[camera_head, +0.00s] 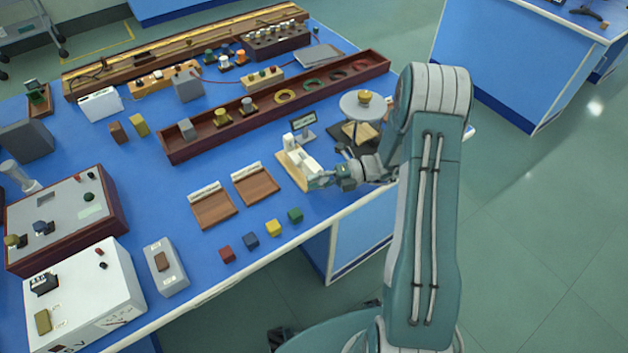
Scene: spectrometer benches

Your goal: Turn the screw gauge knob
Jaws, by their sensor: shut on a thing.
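The screw gauge (300,158) is a white device on a pale wooden base (288,172), near the right front part of the blue bench. My gripper (322,180) is at the near end of the gauge, reaching in from the right with my arm. Its fingers are shut at the gauge's near end, where the knob would be. The knob itself is too small and too covered by the fingers to see clearly.
A small display (303,122) stands just behind the gauge, and a round white platform (361,105) stands to its right. Two brown trays (262,190) and several coloured cubes (273,228) lie to the left and front. A long wooden trough (180,148) runs behind.

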